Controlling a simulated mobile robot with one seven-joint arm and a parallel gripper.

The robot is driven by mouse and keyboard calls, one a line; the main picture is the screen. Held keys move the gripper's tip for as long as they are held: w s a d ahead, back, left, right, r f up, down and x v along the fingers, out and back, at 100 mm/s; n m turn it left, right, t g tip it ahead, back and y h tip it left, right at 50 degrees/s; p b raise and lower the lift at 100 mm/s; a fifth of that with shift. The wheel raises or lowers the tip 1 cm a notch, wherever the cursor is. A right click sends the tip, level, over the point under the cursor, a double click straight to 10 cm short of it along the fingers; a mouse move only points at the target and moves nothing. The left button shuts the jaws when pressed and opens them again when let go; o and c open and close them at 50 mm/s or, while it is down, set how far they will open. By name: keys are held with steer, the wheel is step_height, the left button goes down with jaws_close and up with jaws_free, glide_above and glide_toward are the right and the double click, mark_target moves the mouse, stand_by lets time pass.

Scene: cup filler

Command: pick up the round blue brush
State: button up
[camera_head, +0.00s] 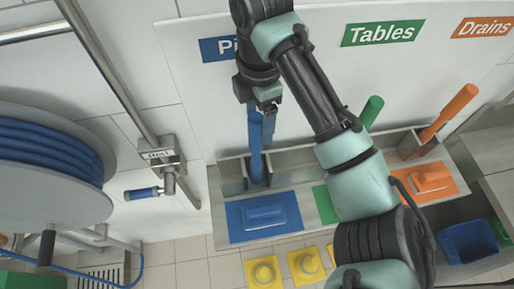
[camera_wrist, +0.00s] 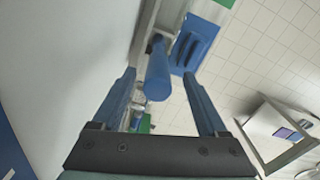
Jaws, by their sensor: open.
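The blue brush handle (camera_head: 256,168) stands in the left compartment of the wall rack, under the blue sign. Its brush head is hidden in the rack, so I cannot see whether it is round. My gripper (camera_head: 262,138) is above it, pointing down, with its blue fingers close to the handle's upper end. In the wrist view my gripper (camera_wrist: 160,75) is open, one blue finger on each side. The blue handle (camera_wrist: 158,78) shows in the gap between them, apparently touching neither.
A blue flat brush (camera_head: 265,215) is on the rack's blue front panel. Green (camera_head: 371,110) and orange (camera_head: 448,112) handles stand further right. A hose reel (camera_head: 45,165) and a wall pipe with a tap (camera_head: 165,160) are at left. Yellow objects (camera_head: 263,272) are below.

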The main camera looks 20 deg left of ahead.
mark_target(256, 138)
steer(key=shift+s+a+f+p, duration=0.15)
steer(key=shift+f+p, duration=0.65)
steer(key=shift+f, duration=0.9)
steer(key=shift+w+a+f+p, duration=0.1)
steer(key=shift+f+p, duration=0.7)
steer(key=shift+f, duration=0.85)
jaws_close()
